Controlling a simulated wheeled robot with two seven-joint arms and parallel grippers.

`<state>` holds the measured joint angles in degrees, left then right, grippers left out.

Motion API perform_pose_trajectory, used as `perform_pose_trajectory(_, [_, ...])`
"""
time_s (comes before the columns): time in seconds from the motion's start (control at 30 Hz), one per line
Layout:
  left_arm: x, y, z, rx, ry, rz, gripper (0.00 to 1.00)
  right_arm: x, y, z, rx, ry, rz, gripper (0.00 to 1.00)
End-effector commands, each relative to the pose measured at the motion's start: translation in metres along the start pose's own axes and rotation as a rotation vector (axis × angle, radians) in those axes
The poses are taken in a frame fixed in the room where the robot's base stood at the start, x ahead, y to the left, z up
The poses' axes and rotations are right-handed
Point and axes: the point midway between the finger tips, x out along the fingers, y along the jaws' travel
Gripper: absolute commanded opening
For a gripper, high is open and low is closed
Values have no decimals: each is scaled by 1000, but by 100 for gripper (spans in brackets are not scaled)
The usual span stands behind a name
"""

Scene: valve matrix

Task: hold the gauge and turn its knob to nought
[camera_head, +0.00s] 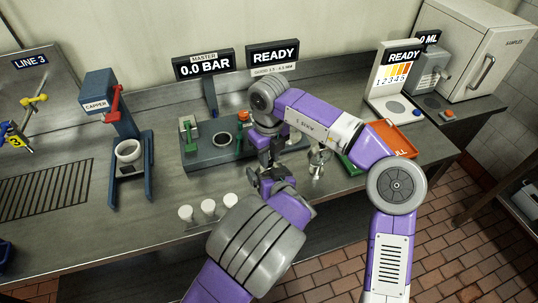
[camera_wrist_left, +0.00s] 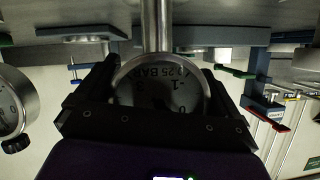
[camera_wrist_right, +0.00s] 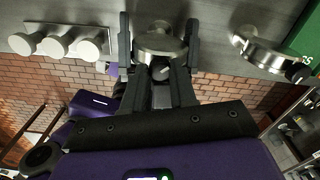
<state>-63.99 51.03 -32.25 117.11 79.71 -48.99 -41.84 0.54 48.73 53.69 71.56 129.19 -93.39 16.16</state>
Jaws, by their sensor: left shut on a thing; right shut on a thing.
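The held gauge is a round metal-rimmed dial (camera_wrist_left: 160,88), upside down in the left wrist view, with a metal stem above it. My left gripper (camera_wrist_left: 158,100) has its dark fingers on both sides of the rim and is shut on the gauge. In the right wrist view the gauge body (camera_wrist_right: 160,44) lies beyond a small dark knob (camera_wrist_right: 161,72). My right gripper (camera_wrist_right: 160,62) is shut on that knob. In the head view my right gripper (camera_head: 266,158) hangs close above my left wrist, and the arms hide most of the gauge.
White cylinders (camera_head: 208,207) stand at the bench's front edge. A master display (camera_head: 204,65) reads 0.0 BAR; another (camera_head: 272,55) reads READY. The capper (camera_head: 108,110) stands left.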

Motion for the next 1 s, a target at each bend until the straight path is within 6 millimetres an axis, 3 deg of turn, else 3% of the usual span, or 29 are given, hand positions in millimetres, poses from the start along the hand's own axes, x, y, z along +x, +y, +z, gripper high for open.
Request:
perform_pose_trajectory(0.2, [0,0,0,1,0,0,52,0,0,0,-127,0,-1,0])
perform_pose_trajectory(0.5, [0,0,0,1,0,0,52,0,0,0,-137,0,0,0])
perform_pose_trajectory(0.53, [0,0,0,1,0,0,52,0,0,0,-137,0,0,28])
perform_pose_trajectory(0.7, [0,0,0,1,0,0,52,0,0,0,-136,0,0,53])
perform_pose_trajectory(1.0, [0,0,0,1,0,0,52,-1,0,0,-136,0,0,53])
